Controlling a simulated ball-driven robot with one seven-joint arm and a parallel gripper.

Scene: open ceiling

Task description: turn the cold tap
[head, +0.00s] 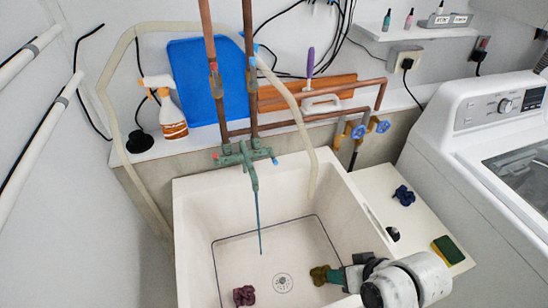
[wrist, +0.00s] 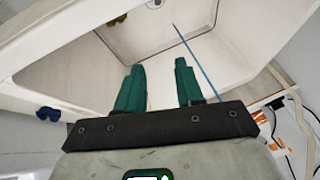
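The green tap body (head: 240,155) is fixed at the back rim of the white sink (head: 185,205), below two copper pipes. Its right end has a small blue tip (head: 275,161); its left end has a reddish tip (head: 215,157). A thin blue stream (head: 259,225) runs from its spout into the basin, and shows in the wrist view (wrist: 196,60). My gripper (head: 333,275) is at the basin's front right, well away from the tap. In the wrist view its green fingers (wrist: 161,80) are apart with nothing between them. The tap is not seen in the wrist view.
Two blue valve wheels (head: 358,131) (head: 382,127) sit on the back wall pipes. A pale hose (head: 306,140) arches beside the tap's right. A spray bottle (head: 170,112) stands behind left. Crumpled cloths (head: 244,295) (head: 319,275) lie in the basin. A washing machine (head: 430,150) stands right.

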